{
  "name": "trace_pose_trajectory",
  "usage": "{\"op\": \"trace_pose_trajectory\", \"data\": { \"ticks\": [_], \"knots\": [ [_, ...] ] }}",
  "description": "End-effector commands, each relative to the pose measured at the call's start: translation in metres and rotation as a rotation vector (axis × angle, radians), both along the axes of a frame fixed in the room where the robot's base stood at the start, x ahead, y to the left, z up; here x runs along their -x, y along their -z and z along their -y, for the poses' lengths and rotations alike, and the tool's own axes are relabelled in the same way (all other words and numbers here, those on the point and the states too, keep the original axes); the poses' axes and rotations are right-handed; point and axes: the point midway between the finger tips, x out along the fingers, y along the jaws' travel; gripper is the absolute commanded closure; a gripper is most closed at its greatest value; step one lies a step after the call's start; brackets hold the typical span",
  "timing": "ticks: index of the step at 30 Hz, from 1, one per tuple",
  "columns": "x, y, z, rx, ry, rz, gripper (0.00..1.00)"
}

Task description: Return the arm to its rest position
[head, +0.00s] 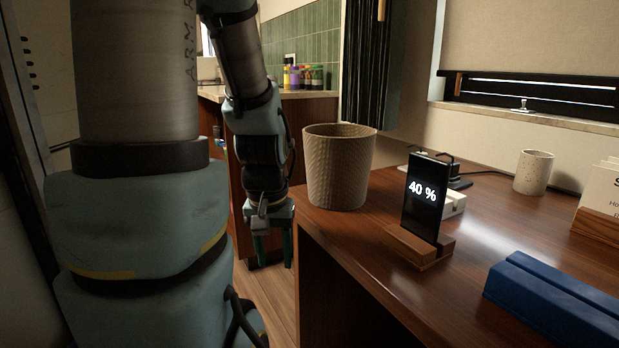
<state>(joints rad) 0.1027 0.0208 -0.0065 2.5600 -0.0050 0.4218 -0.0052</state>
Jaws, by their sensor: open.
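My gripper (272,250) hangs pointing down at the end of my arm, left of the wooden desk (470,250) and over the floor. Its two greenish fingers are apart, with nothing seen between them. It is close to the desk's left edge and below the level of the basket's rim. My arm's thick upper links fill the left of the head view and hide what lies behind them.
On the desk stand a woven basket (338,170) near the left corner, a phone (423,197) reading 40 % on a wooden stand (420,247), a speckled cup (533,172) and a blue case (560,300). A counter with colourful jars (304,78) is behind. Floor (270,295) shows beside the desk.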

Motion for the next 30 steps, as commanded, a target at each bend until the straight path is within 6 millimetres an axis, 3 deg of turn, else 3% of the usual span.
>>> {"op": "trace_pose_trajectory", "data": {
  "ticks": [1, 5, 21, 25, 30],
  "knots": [
    [0.0, -0.017, 0.0, 0.0, 0.0, 0.0, 0.52],
    [0.0, -0.048, 0.0, 0.0, 0.0, 0.0, 0.52],
    [0.0, -0.213, 0.0, 0.0, 0.0, 0.0, 0.52],
    [0.0, -0.238, 0.0, 0.0, 0.0, 0.0, 0.52],
    [0.0, -0.252, 0.0, 0.0, 0.0, 0.0, 0.52]
  ]
}}
